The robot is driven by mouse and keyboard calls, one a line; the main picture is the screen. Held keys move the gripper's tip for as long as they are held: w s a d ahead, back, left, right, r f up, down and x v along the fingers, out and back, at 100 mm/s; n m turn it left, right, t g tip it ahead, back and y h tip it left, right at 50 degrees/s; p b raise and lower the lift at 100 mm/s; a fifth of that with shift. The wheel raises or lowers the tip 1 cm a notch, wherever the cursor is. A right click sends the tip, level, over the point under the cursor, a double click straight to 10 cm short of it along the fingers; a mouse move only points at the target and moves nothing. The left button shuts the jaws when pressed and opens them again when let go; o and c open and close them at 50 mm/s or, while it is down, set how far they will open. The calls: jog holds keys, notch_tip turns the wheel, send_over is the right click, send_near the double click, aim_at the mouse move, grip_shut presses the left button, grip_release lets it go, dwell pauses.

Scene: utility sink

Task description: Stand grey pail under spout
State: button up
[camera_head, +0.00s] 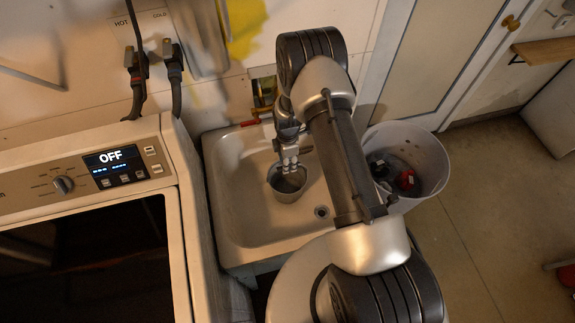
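The grey pail (287,183) is a small round container, upright in the white sink basin (236,215), left of the drain. My gripper (290,163) reaches down from the back of the sink, its fingertips at the pail's far rim. The fingers look close together, but they are too small to show whether they grip the rim. A red handle (250,122) shows at the sink's back edge.
A washer (175,150) with a display reading OFF stands directly left of the sink. A grey bin (428,165) with dark and red things in it stands on the right. My arm crosses the sink's right side. Its front left is clear.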

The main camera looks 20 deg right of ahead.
notch_tip(320, 180, up, 8)
jog(key=shift+f+p, duration=0.25)
jog(key=shift+p, duration=0.15)
dwell(0.3)
